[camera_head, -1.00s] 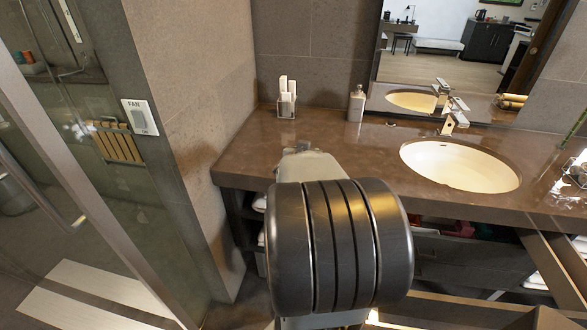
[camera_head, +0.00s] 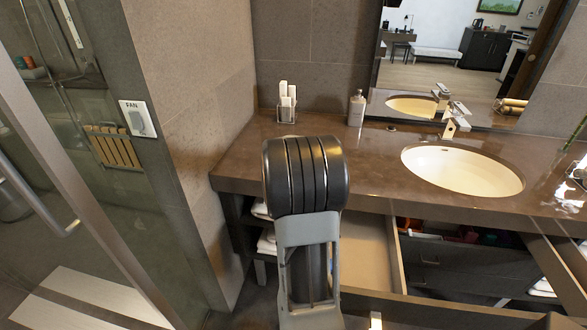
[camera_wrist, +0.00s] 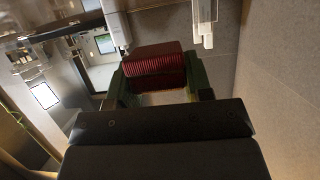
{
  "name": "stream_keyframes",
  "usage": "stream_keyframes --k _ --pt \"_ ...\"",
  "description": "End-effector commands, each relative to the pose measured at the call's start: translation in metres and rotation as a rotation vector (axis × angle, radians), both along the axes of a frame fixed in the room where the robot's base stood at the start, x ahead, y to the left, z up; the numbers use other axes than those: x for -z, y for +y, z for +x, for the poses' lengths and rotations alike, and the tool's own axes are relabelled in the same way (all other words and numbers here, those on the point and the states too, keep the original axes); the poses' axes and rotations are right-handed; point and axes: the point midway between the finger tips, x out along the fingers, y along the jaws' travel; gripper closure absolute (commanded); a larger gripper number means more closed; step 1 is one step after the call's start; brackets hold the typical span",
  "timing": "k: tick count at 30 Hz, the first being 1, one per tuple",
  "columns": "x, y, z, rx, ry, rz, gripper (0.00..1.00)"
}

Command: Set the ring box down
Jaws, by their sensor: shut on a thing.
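The ring box (camera_wrist: 153,64) shows in the wrist view as a dark red, ribbed block. My gripper (camera_wrist: 156,84) is shut on it, with a dark green finger on each side. In the head view my own arm hides both the gripper and the box. There the arm reaches over the front edge of the brown stone countertop (camera_head: 360,165), toward its left part. I cannot tell how high the box is above the counter.
A holder with white items (camera_head: 287,103) and a soap bottle (camera_head: 356,108) stand at the counter's back. The sink (camera_head: 462,171) and faucet (camera_head: 456,121) are at right. An open drawer (camera_head: 371,250) sticks out below the counter. A wall (camera_head: 192,100) bounds the left.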

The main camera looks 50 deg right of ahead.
Motion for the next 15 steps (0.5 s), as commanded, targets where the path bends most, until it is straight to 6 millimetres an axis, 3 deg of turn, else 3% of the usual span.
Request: stream_keyframes --k 3,10,15 --pt "0.014 -0.006 0.009 0.000 -0.001 -0.001 0.77" --pt "0.023 -0.010 0.016 0.000 -0.001 0.000 0.77" --pt "0.043 -0.015 0.024 0.001 0.002 0.000 0.77"
